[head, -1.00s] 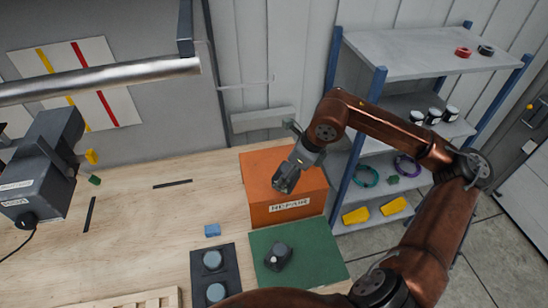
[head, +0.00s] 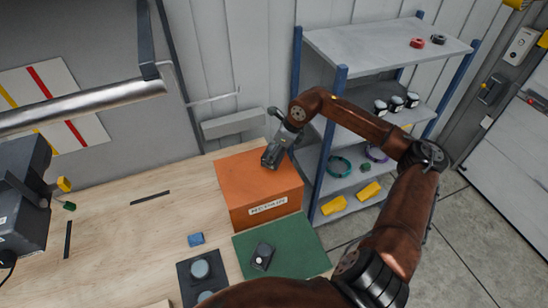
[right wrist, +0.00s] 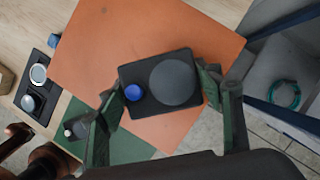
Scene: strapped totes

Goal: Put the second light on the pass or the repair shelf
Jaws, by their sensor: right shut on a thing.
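My right gripper (head: 279,147) is over the orange box (head: 264,189), which has a white label on its front. In the right wrist view my right gripper (right wrist: 163,98) is shut on a light (right wrist: 146,103), a black plate with a dark round dome and a blue button. In the head view this light (head: 270,158) shows small and dark above the box top. I cannot tell whether it touches the top. Another small dark unit with a pale round spot (head: 262,256) is on the green mat (head: 300,240). My left gripper is not in view.
A dark holder (head: 188,278) with round grey-blue parts is left of the mat, with a small blue block (head: 195,239) behind it. A shelf rack (head: 365,45) with rings, jars and yellow pieces stands right. The left bench is mostly clear wood.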

